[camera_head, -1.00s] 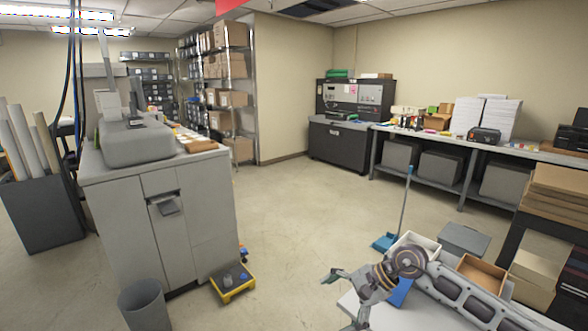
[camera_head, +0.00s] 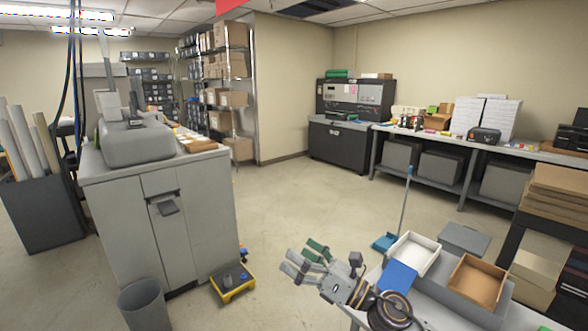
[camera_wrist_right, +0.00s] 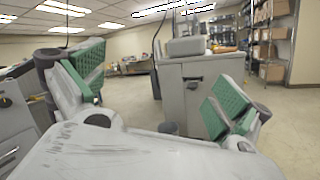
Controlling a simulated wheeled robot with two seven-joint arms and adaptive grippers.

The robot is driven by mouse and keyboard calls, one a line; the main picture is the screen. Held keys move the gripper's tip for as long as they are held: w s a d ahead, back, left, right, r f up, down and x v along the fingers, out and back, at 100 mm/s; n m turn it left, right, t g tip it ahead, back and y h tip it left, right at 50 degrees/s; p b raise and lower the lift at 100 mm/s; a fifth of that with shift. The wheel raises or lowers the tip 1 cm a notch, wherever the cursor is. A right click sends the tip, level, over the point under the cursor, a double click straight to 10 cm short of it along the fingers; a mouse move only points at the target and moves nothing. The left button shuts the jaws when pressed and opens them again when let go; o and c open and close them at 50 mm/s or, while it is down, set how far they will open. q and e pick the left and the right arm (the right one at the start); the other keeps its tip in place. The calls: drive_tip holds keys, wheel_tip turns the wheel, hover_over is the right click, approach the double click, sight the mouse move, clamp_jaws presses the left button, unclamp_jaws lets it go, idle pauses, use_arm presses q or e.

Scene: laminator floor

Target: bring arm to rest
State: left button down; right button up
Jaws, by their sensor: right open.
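My right gripper (camera_head: 308,262) is in the lower middle of the head view, at the left end of the table (camera_head: 428,312). Its fingers are spread apart and nothing is between them. In the right wrist view its two green-padded fingers (camera_wrist_right: 158,82) stand wide apart, with the grey cabinet and room beyond. My right arm comes in from the bottom of the head view. My left gripper does not show.
A white tray (camera_head: 434,250), a blue item (camera_head: 398,276) and a brown box (camera_head: 478,282) sit at the table. A grey bin (camera_head: 143,308) and a yellow tray (camera_head: 233,289) stand on the floor by the grey cabinet (camera_head: 165,225).

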drive_tip(key=d+f+m+t+h, duration=0.2)
drive_tip(key=d+f+m+h, duration=0.3)
drive_tip(key=m, duration=0.5)
drive_tip(key=w+d+f+m+t+h, duration=0.1)
drive_tip(key=d+f+m+h, duration=0.2)
drive_tip(key=d+m+h, duration=0.45)
drive_tip(key=d+f+m+t+h, duration=0.2)
drive_tip(key=d+f+m+h, duration=0.25)
drive_tip(key=m, duration=0.75)
drive_tip(key=s+d+f+m+g, duration=0.2)
drive_tip(key=s+f+m+g, duration=0.3)
drive_tip(key=s+f+g, duration=0.5)
drive_tip(key=s+d+f+m+g, duration=0.25)
drive_tip(key=s+f+m, duration=0.45)
drive_tip(key=s, duration=0.6)
wheel_tip(320, 180, down, 34)
drive_tip(key=s+n+g, duration=0.1)
drive_tip(key=s+g, duration=0.1)
drive_tip(key=s+d+f, duration=0.2)
drive_tip(key=s+f, duration=0.8)
drive_tip(key=s, duration=0.1)
drive_tip(key=s+d+f+h, duration=0.1)
drive_tip(key=s+d+f, duration=0.2)
drive_tip(key=s+f, duration=0.6)
drive_tip(key=shift+s+d+f+n+g, duration=0.35)
drive_tip(key=shift+s+f+g, duration=0.1)
drive_tip(key=shift+s, duration=0.65)
